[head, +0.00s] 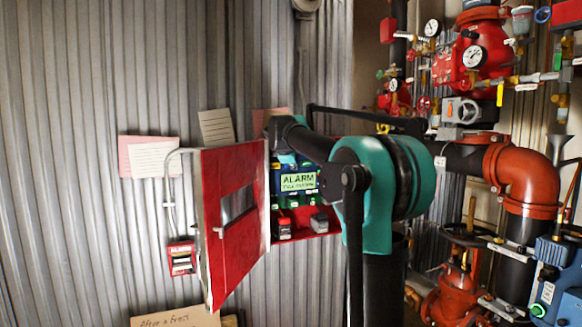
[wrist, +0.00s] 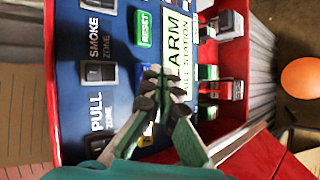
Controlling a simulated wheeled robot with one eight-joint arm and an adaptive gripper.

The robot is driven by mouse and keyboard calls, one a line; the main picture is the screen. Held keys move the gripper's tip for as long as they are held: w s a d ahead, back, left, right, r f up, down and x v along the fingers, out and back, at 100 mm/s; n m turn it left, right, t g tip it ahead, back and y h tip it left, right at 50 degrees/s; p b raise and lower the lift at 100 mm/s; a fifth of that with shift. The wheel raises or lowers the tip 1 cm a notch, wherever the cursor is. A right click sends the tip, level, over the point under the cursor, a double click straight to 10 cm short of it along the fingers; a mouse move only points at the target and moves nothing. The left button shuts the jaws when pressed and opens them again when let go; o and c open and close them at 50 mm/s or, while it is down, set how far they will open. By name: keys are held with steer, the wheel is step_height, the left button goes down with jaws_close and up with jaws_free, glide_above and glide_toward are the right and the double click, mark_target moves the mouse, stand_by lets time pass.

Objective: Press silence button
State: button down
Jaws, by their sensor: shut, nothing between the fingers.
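The open red alarm cabinet (head: 328,240) holds a blue panel (wrist: 70,25), seen sideways in the wrist view. The panel has a green RESET button (wrist: 144,28) and a pale ALARM label (wrist: 177,50). No button marked silence can be read. A partly hidden yellow and blue piece (wrist: 148,131) shows beside the fingers. My gripper (wrist: 162,80) is shut and empty, its fingertips in front of the panel between the RESET button and the label's lower end. I cannot tell whether they touch it. In the head view my arm hides most of the panel and the fingers.
Dark switches marked SMOKE ZONE (wrist: 101,73) and PULL ZONE (wrist: 103,148) line one side of the panel. The red cabinet door (head: 232,215) stands open on the left. Red pipes and valves (head: 530,175) fill the right side. A small red alarm box (head: 181,258) hangs left of the door.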

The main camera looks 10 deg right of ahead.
steer(key=shift+s, duration=0.1)
steer(key=s, duration=0.2)
steer(key=s+d, duration=0.1)
steer(key=s, duration=0.2)
stand_by(0.6)
stand_by(0.4)
steer(key=s+a+f+m+g+y, duration=0.1)
steer(key=s+f+m, duration=0.6)
steer(key=s+f, duration=1.3)
steer(key=s+a+f+m+g+y, duration=0.1)
steer(key=s+f+m+g+y, duration=0.2)
steer(key=s+f, duration=1.8)
step_height(320, 180, down, 5)
steer(key=m+g, duration=0.2)
steer(key=m, duration=0.2)
steer(key=shift+a+f+m+y, duration=0.2)
steer(key=shift+a+m+y, duration=0.1)
steer(key=shift+m, duration=0.1)
steer(key=shift+d, duration=0.2)
